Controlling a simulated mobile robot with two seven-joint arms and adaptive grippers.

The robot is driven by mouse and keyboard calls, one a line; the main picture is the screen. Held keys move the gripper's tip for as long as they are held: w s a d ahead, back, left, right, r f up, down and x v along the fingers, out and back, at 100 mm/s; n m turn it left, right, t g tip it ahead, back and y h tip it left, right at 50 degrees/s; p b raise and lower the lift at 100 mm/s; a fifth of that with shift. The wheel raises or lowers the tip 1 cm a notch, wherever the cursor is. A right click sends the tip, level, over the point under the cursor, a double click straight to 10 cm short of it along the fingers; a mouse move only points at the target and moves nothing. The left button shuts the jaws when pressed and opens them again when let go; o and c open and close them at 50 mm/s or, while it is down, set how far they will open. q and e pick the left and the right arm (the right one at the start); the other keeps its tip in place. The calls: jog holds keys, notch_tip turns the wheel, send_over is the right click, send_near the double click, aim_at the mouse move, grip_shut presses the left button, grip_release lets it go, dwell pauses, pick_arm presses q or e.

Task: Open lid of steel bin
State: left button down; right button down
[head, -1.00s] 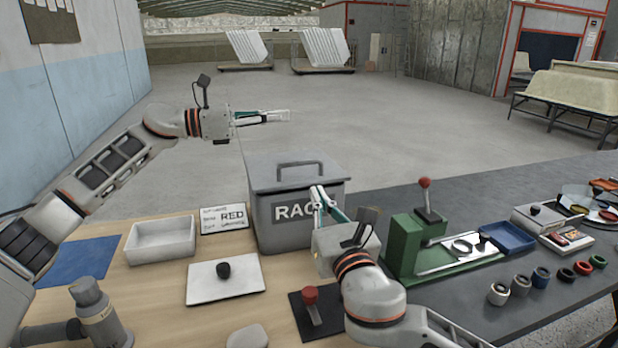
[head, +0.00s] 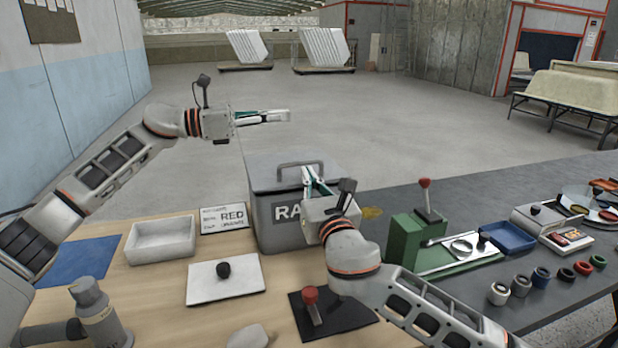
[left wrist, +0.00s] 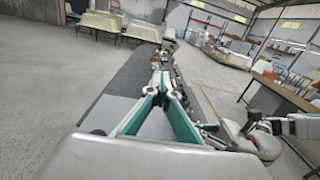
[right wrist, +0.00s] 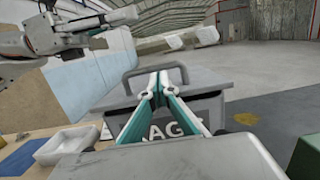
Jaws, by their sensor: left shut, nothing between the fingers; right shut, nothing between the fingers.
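The steel bin (head: 283,233) is grey with a label of which "RA" shows in the head view. Its lid (head: 262,176) lies flat and closed, with an arched handle (head: 301,168) on top. The bin also shows in the right wrist view (right wrist: 205,108), with the handle (right wrist: 150,72) behind the fingers. My right gripper (head: 308,170) is shut and empty at the front of the bin, close to the handle; I cannot tell if it touches. My left gripper (head: 288,115) is shut and empty, in the air above and behind the bin.
A green lever press (head: 415,238) stands to the right. A red-knobbed lever (head: 311,305) is in front, below my right arm.

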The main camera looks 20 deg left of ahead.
pick_arm(q)
jog(key=c, duration=2.2)
grip_release()
jog(key=shift+o, duration=0.2)
